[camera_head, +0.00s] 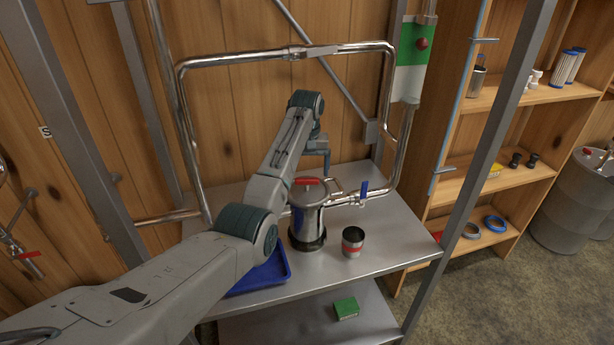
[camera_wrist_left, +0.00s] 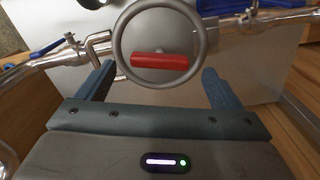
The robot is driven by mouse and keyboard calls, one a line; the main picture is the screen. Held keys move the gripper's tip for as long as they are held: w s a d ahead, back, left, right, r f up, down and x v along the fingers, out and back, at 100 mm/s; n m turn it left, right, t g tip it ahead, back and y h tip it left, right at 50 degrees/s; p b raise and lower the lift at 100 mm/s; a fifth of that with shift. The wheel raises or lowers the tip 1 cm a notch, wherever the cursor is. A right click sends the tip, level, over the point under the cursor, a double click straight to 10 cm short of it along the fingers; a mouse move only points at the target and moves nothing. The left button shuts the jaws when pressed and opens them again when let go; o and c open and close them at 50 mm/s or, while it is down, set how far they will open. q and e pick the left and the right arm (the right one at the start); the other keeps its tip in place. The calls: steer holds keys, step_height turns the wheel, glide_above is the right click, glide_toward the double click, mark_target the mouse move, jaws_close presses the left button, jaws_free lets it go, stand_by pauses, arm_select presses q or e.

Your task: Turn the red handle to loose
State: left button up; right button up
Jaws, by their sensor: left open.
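A red handle (camera_head: 308,181) lies flat across the top of a shiny metal canister (camera_head: 306,222) on the steel table. In the left wrist view the red handle (camera_wrist_left: 163,61) shows inside a grey ring (camera_wrist_left: 207,40), roughly level in the picture. My left gripper (camera_head: 322,168) is above and just behind the canister top, its fingers pointing down. In the left wrist view my left gripper (camera_wrist_left: 158,75) is open and empty, with one finger on each side of the red handle and apart from it. My right gripper is in neither view.
A blue-handled valve (camera_head: 364,188) sits on the pipe right of the canister. A metal cup with a red band (camera_head: 352,242) stands in front of it. A blue tray (camera_head: 262,273) lies left. Steel pipes (camera_head: 240,59) rise behind. A frame post (camera_head: 480,165) stands right.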

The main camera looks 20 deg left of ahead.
mark_target(307, 178)
arm_select(q)
step_height(307, 178, up, 6)
steer(key=shift+w+f+b, duration=0.1)
steer(key=shift+f+b, duration=0.05)
steer(key=shift+b, duration=1.1)
steer(key=shift+r+p, duration=1.5)
steer(key=shift+p, duration=0.15)
steer(key=shift+f, duration=0.15)
